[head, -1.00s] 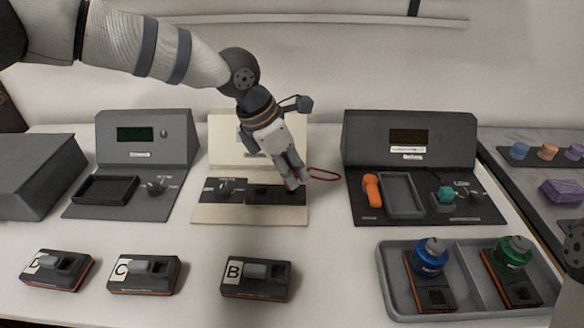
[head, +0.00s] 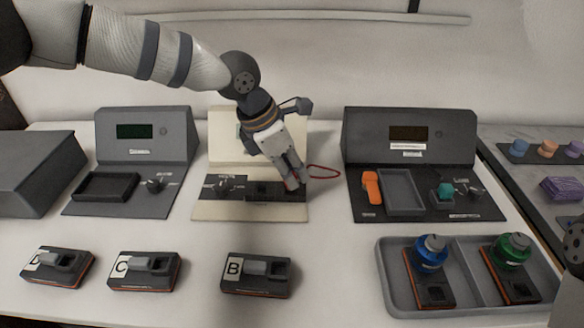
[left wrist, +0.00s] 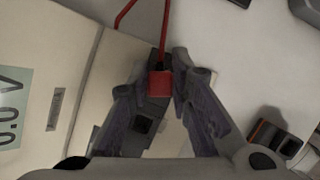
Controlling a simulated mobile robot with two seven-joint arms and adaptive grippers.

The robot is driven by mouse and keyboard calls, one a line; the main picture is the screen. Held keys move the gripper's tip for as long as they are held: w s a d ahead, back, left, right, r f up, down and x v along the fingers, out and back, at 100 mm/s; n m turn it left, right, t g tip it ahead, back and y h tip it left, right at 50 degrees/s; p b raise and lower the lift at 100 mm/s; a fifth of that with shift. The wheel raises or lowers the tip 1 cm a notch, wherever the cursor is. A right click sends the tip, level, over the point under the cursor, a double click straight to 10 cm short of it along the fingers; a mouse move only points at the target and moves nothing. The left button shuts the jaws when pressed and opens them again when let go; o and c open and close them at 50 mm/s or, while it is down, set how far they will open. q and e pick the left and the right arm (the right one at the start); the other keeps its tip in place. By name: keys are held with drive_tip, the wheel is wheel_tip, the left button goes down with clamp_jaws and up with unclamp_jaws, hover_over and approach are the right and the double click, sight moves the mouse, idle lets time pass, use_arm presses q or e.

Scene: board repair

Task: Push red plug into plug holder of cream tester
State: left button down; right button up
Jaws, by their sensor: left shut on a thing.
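The cream tester (head: 250,213) stands in the middle of the table, with a dark panel on its base; its upright face also shows in the left wrist view (left wrist: 50,75). My left gripper (head: 297,187) is at the right end of that panel, pointing down, shut on the red plug (left wrist: 160,84). A red cable (head: 323,169) runs from the plug. In the left wrist view, a dark block with a square opening (left wrist: 143,122) lies by the plug, between the fingers. Whether the plug's tip is inside a holder is hidden. My right gripper is not seen.
A dark grey tester (head: 410,150) stands to the right, and a grey one (head: 145,135) to the left. Modules D (head: 57,268), C (head: 145,273) and B (head: 257,275) lie in front.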

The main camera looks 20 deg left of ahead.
use_arm(q)
drive_tip(key=shift+f, duration=0.55)
idle(0.7)
drive_tip(key=c, duration=1.1)
unclamp_jaws()
drive_tip(key=shift+r, duration=0.1)
drive_tip(key=shift+r+p, duration=0.6)
drive_tip(key=shift+r, duration=2.05)
drive_tip(key=shift+r+p, duration=0.35)
drive_tip(key=shift+r, duration=1.5)
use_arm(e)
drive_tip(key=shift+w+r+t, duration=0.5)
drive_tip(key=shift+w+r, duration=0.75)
